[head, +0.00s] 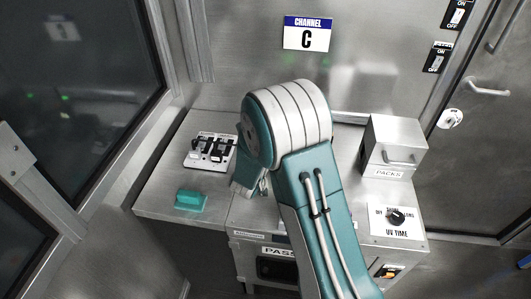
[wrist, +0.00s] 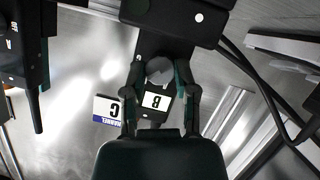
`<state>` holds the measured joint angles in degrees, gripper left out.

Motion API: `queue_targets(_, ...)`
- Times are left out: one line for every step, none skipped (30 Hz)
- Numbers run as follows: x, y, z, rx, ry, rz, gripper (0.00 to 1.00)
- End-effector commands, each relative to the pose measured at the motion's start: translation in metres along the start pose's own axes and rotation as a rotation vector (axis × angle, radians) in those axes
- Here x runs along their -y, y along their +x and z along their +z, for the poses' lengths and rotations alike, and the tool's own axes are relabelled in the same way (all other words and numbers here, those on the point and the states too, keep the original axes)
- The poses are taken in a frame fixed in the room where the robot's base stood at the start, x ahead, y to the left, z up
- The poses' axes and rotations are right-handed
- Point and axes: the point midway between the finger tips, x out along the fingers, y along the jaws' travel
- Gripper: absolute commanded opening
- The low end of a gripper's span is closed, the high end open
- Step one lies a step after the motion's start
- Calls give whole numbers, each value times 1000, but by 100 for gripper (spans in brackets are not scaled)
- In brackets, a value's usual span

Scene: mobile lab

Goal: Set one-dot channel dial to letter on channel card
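The channel card (head: 306,34) hangs on the back wall in the head view and reads C. It also shows upside down in the wrist view (wrist: 107,109). In the wrist view, a black unit (wrist: 165,25) with one white dot carries a grey knob (wrist: 158,72) and a white plate (wrist: 156,101) with an upside-down letter that looks like B. My gripper (wrist: 160,78) has its fingers apart, one on each side of the knob. I cannot tell whether they touch it.
A white panel with black fittings (head: 207,161) and a teal block (head: 190,201) lie on the left counter. A PACKS box (head: 397,134) and a UV TIME dial (head: 397,216) are at right. Another black unit (wrist: 37,70) stands left in the wrist view.

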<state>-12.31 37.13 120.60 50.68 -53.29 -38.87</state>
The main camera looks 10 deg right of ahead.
Motion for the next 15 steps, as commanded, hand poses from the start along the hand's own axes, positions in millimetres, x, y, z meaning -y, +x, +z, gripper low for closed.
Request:
queue_targets(0, 0, 0, 0, -1, -1, 0)
queue_targets(1, 0, 0, 1, -1, -1, 0)
queue_targets(1, 0, 0, 1, -1, -2, 0)
queue_targets(1, 0, 0, 1, -1, -2, 0)
queue_targets(1, 0, 0, 1, 0, -2, 0)
queue_targets(1, 0, 0, 1, 2, -3, 0)
queue_targets(1, 0, 0, 1, 4, -4, 0)
queue_targets(1, 0, 0, 1, 8, -6, 0)
queue_targets(1, 0, 0, 1, 15, -9, 0)
queue_targets(1, 0, 0, 1, 22, -11, 0)
queue_targets(0, 0, 0, 1, 30, -14, 0)
queue_targets(0, 0, 0, 1, 44, -20, 0)
queue_targets(0, 0, 0, 1, 55, -25, 0)
queue_targets(0, 0, 0, 1, 69, -31, 0)
queue_targets(0, 0, 1, 2, 89, -39, 0)
